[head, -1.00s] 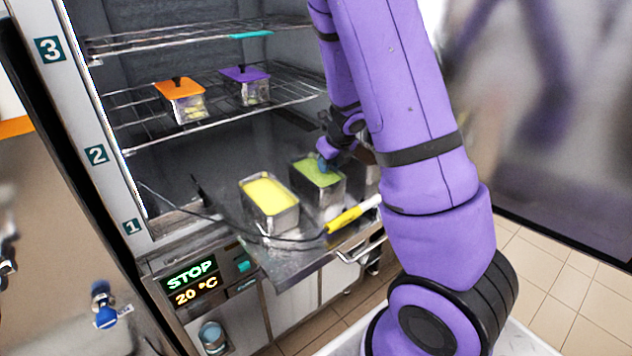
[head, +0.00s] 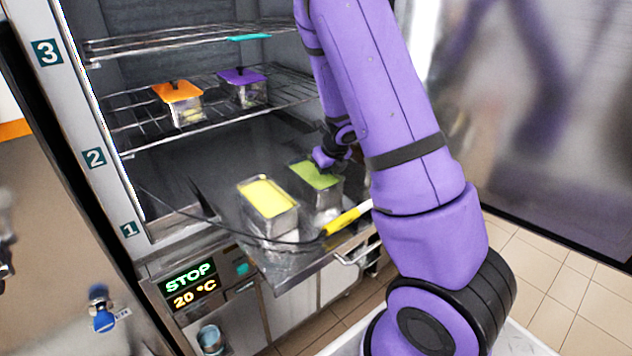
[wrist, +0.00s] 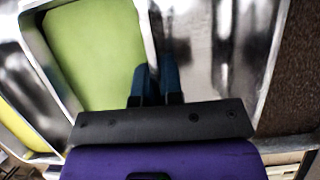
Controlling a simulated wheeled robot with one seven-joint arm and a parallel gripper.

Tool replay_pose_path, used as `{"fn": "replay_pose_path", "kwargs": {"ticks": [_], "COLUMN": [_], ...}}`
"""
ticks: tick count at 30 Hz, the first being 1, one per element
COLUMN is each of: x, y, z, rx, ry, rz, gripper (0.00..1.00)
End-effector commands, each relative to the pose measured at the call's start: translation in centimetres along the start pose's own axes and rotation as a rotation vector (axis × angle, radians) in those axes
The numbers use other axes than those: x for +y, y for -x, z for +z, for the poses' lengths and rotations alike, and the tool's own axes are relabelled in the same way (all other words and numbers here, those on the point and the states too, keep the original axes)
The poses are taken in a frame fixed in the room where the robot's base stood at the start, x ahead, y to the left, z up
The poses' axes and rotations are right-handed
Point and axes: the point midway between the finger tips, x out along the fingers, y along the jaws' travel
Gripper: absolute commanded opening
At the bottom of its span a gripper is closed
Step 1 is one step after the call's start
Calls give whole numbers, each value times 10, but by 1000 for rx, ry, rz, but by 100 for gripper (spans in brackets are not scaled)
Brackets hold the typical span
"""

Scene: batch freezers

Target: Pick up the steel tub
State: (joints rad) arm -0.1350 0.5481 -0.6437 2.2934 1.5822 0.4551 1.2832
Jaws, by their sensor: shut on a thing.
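A steel tub with a green filling (head: 318,174) stands on the steel tray that sticks out of the freezer; it also shows close up in the wrist view (wrist: 95,50). My gripper (head: 324,163) is at its right side. In the wrist view, the blue fingertips (wrist: 157,80) are shut on the tub's right wall, one finger on each side of the rim. A gap under the tub cannot be made out. A second steel tub with a yellow filling (head: 268,197) stands just to its left. My arm hides the area to the right.
On the wire shelf above stand an orange-lidded box (head: 178,100) and a purple-lidded box (head: 243,86). The freezer's numbered frame (head: 92,158) bounds the left.

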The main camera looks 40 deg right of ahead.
Motion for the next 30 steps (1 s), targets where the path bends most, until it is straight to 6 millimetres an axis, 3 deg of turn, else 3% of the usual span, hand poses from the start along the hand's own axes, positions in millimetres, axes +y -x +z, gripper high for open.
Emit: {"fn": "replay_pose_path", "kwargs": {"ticks": [8, 24, 30], "x": [0, 0, 0], "y": [8, 74, 89], "z": [4, 32, 37], "rx": [-2, -3, -1], "ry": [1, 3, 1], "rz": [1, 1, 1], "gripper": [0, 0, 0]}}
